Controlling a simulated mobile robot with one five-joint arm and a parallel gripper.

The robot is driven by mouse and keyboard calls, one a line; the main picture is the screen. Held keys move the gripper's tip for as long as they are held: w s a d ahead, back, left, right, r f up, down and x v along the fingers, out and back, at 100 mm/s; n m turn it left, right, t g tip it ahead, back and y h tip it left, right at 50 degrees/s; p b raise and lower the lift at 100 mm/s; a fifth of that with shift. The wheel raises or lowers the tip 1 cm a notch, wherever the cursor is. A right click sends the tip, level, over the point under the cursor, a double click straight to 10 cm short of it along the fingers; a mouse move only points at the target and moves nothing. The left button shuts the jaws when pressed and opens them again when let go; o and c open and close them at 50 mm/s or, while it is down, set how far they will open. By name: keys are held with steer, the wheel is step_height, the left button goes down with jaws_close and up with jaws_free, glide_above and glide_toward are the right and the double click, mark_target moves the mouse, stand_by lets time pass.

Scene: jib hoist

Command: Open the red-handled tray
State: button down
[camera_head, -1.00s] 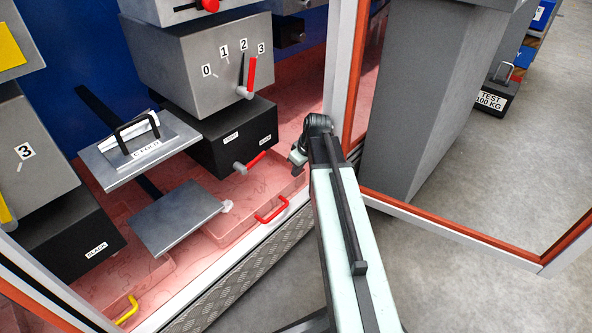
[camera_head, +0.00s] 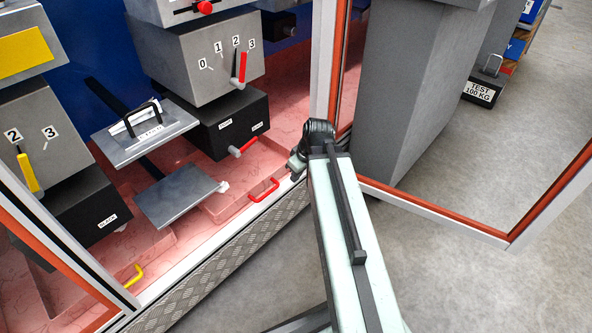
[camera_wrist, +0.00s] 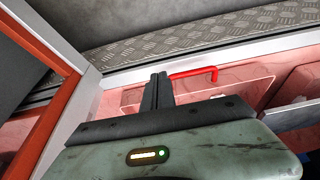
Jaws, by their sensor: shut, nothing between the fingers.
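The red-handled tray (camera_head: 222,207) is a see-through pinkish bin low in the cabinet, its front close to the metal sill. Its red bar handle (camera_head: 264,191) is on the front side, facing the sill. My gripper (camera_head: 297,166) is just right of and above the handle in the head view, over the cabinet's edge. In the wrist view my gripper's dark fingers (camera_wrist: 158,90) are shut and empty. There the red handle (camera_wrist: 195,73) runs right from beside the fingertips, and the tray wall (camera_wrist: 245,92) lies below it. I cannot tell whether fingers and handle touch.
A yellow handle (camera_head: 133,275) sits further left along the sill. A grey plate (camera_head: 180,200) and a black box with a red lever (camera_head: 243,146) overhang the tray. An open framed door (camera_head: 440,220) and a grey column (camera_head: 405,90) stand right. Floor in front is clear.

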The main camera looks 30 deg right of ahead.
steer(key=c, duration=1.5)
jaws_free()
steer(key=shift+a+n, duration=0.1)
steer(key=shift+n, duration=0.2)
steer(key=shift+o, duration=0.2)
steer(key=n+g+p, duration=0.2)
steer(key=n, duration=1.5)
glide_toward(270, 191)
steer(key=shift+h, duration=0.3)
steer(key=f+b, duration=0.5)
steer(key=w+a+f+b, duration=0.1)
steer(key=f+b, duration=0.2)
steer(key=shift+a, duration=0.1)
steer(key=shift+r, duration=0.1)
steer(key=shift+c, duration=0.3)
jaws_close()
